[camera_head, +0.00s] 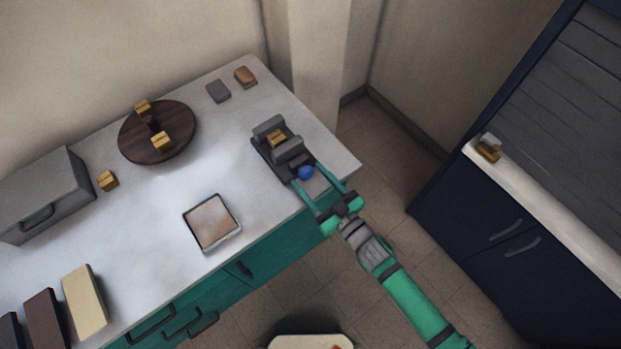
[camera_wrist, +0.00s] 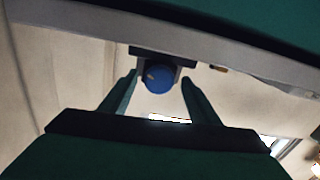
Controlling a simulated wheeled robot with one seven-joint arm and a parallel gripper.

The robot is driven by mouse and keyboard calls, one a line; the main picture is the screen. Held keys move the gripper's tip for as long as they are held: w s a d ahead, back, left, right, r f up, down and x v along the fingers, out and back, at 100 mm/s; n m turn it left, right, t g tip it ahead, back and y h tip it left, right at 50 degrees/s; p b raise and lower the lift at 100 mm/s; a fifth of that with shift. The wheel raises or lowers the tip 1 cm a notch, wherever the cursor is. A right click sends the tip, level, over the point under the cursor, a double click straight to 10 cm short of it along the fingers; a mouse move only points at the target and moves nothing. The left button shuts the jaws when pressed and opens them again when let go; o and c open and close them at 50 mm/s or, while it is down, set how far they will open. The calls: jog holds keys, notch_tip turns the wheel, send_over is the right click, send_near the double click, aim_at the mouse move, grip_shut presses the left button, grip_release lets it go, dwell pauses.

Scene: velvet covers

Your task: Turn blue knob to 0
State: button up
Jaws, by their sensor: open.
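The blue knob (camera_head: 306,172) sits on the front of a dark grey toaster-like device (camera_head: 265,154) at the right end of the counter. A block of bread colour (camera_head: 277,138) stands in the device's top. In the wrist view the knob (camera_wrist: 159,78) is a round blue face with a small pale mark toward its left side. My gripper (camera_head: 319,177) is open, its two green fingers reaching toward the device on either side of the knob. In the wrist view the fingers (camera_wrist: 157,88) flank the knob with gaps on both sides. Any dial numbers are too small to read.
The grey-white counter (camera_head: 165,205) holds a round dark wooden board (camera_head: 180,118), a square tray (camera_head: 212,222), a grey box (camera_head: 45,190) and several small blocks. A dark blue cabinet (camera_head: 480,215) stands at right. Open floor lies between them.

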jog(key=c, duration=1.1)
jog(key=shift+o, duration=0.2)
jog(key=shift+a, duration=0.1)
